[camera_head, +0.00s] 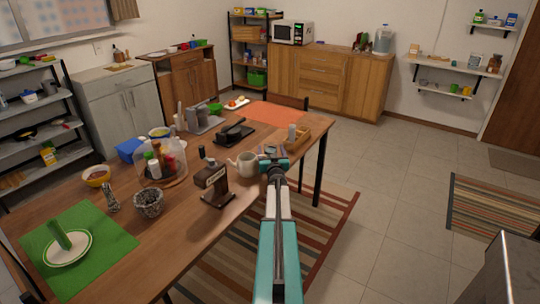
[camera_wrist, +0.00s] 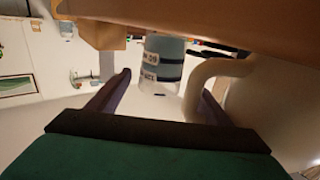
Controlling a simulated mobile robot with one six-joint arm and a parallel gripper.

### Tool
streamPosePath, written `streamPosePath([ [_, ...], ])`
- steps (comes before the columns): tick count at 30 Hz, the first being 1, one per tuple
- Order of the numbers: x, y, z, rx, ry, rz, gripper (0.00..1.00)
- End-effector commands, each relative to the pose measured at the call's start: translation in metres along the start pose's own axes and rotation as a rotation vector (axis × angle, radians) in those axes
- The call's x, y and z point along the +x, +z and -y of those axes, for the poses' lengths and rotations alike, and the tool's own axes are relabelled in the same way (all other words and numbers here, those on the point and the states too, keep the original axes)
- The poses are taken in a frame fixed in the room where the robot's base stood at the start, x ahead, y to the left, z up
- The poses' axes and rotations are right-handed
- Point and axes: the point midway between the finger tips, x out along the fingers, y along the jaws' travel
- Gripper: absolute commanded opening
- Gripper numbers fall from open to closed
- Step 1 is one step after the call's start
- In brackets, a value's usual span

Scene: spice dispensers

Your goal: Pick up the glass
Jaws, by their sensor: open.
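My gripper (camera_head: 272,153) is over the right edge of the wooden table, beside the white teapot. In the wrist view its two dark fingers (camera_wrist: 164,84) are apart with nothing held between them. Beyond the fingertips, between them in the picture, stands a see-through cylindrical vessel (camera_wrist: 164,62) with dark bands and small white labels. It looks like the glass, but I cannot be sure. A pale cylinder (camera_head: 291,131) on the wooden tray may be the same thing. The vessel's upper part in the wrist view is partly hidden by a brown wooden edge.
The white teapot (camera_head: 244,164) stands just left of my gripper; its curved handle (camera_wrist: 208,76) appears close to the right finger. The wooden tray (camera_head: 301,143) is just beyond. A brown dispenser (camera_head: 212,180) and a black device (camera_head: 234,132) stand nearby.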

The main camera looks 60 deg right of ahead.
Motion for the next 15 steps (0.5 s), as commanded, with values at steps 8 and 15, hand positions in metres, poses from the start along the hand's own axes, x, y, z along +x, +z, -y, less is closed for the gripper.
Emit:
streamPosePath([
  [8, 0.0000, 0.0000, -0.0005, 0.000, 0.001, 0.000, 0.46],
  [15, 0.0000, -0.0010, -0.0007, 0.000, 0.000, -0.002, 0.19],
])
